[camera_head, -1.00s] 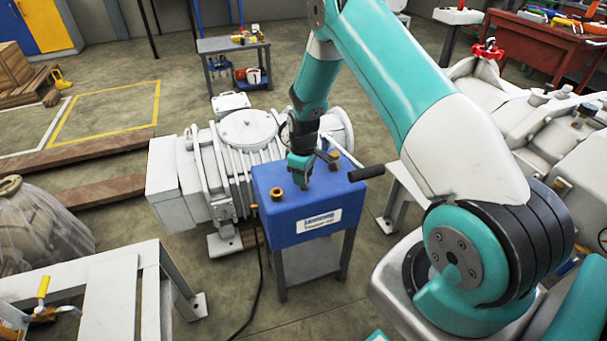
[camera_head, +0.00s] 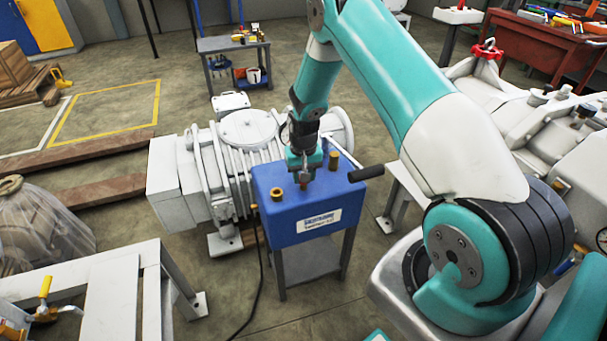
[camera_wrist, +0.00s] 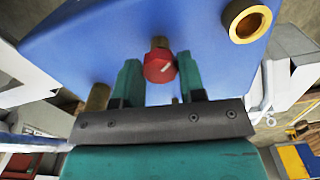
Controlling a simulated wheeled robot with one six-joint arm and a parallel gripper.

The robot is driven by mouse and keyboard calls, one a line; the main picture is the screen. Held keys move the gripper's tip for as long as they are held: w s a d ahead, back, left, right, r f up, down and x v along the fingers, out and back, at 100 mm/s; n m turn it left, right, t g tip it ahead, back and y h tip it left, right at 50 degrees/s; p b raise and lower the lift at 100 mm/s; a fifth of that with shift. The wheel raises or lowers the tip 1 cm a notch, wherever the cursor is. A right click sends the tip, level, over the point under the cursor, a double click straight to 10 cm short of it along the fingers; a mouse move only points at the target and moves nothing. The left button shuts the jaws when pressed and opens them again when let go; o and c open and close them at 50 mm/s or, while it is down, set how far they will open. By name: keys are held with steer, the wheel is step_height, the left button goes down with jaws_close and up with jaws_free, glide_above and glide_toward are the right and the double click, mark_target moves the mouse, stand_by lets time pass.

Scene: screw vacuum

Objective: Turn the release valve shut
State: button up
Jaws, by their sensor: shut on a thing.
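The release valve (camera_wrist: 159,67) shows in the wrist view as a red hexagonal knob with a pale mark on its face, on a short brass stem. It sits on the blue box (camera_head: 315,207), which stands on a grey stand. My gripper (camera_head: 304,177) points down over the top of the box. In the wrist view, my gripper's two teal fingers (camera_wrist: 160,75) are on either side of the red knob and shut on it. In the head view the gripper mostly hides the knob.
A brass open fitting (camera_head: 277,195) and a brass post (camera_head: 333,159) stand on the box beside the gripper. A lever with a black handle (camera_head: 366,173) sticks out to the right. A white ribbed machine (camera_head: 215,165) stands close behind and left.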

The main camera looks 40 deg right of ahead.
steer(key=m, duration=0.3)
steer(key=shift+m, duration=2.2)
steer(key=o, duration=0.9)
steer(key=shift+o, duration=0.2)
steer(key=shift+r, duration=0.1)
step_height(320, 180, up, 17)
steer(key=shift+p, duration=0.35)
steer(key=shift+r, duration=0.1)
